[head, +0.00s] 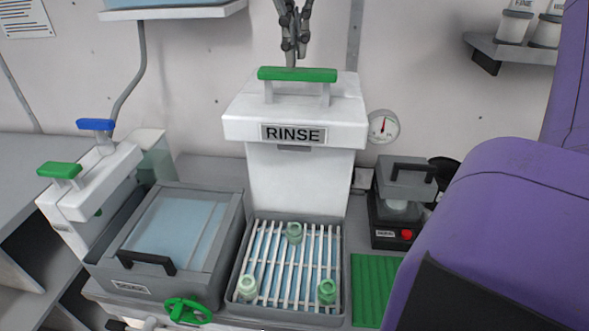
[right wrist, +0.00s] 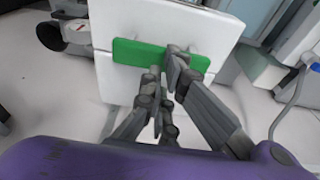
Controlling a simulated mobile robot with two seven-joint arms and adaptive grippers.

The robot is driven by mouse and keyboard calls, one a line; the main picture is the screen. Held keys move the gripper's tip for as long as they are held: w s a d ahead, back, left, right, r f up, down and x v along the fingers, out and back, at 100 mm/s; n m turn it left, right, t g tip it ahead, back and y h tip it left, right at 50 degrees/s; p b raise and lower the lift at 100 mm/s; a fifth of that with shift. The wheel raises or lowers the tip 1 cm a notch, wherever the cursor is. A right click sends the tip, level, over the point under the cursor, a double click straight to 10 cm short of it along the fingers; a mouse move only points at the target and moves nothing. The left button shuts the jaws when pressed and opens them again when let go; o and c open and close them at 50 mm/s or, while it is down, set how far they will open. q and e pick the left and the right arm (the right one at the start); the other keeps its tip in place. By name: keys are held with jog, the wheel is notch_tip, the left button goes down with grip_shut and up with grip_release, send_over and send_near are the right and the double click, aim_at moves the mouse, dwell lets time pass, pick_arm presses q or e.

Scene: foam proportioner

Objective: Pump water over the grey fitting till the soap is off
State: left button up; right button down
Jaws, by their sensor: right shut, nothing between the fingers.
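The white rinse pump block labelled RINSE (head: 340,125) stands behind a slatted rack (head: 270,262), with a green handle bar (head: 297,74) on top. I cannot tell which is the grey fitting, or see soap clearly. My right gripper (head: 291,58) is shut and empty, at the far side of the handle. In the right wrist view its fingertips (right wrist: 172,62) overlap the green handle (right wrist: 130,53); contact is unclear. My left gripper is out of view.
A lidded tank (head: 172,232) and another pump with green and blue handles (head: 90,185) are at left. A round gauge (head: 383,127) and a small dark machine (head: 400,205) are at right, above a green mat (head: 373,285). My purple arm covers the right side.

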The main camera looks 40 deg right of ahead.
aim_at(297, 70)
jog(key=shift+f, duration=0.1)
jog(key=shift+s+a+b+x, duration=0.1)
jog(key=shift+a+b+x, duration=0.05)
jog(key=shift+x, duration=0.7)
jog(key=shift+s+a+b+x, duration=0.1)
jog(key=shift+s+b+x, duration=0.05)
jog(key=shift+x, duration=0.7)
jog(key=shift+s+a+b+x, duration=0.1)
jog(key=shift+a+b+x, duration=0.05)
jog(key=shift+x, duration=0.7)
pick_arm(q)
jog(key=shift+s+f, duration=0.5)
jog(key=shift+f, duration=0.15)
pick_arm(e)
jog(key=shift+f, duration=0.1)
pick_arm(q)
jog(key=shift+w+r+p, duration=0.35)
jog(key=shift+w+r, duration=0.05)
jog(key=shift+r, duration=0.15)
pick_arm(e)
jog(key=shift+w+d+v, duration=0.1)
jog(key=shift+d+v, duration=0.05)
jog(key=shift+v, duration=0.7)
jog(key=shift+w+d+v, duration=0.1)
jog(key=shift+w+v, duration=0.05)
jog(key=shift+v, duration=0.7)
jog(key=shift+w+d+v, duration=0.1)
jog(key=shift+d+v, duration=0.05)
jog(key=shift+v, duration=0.75)
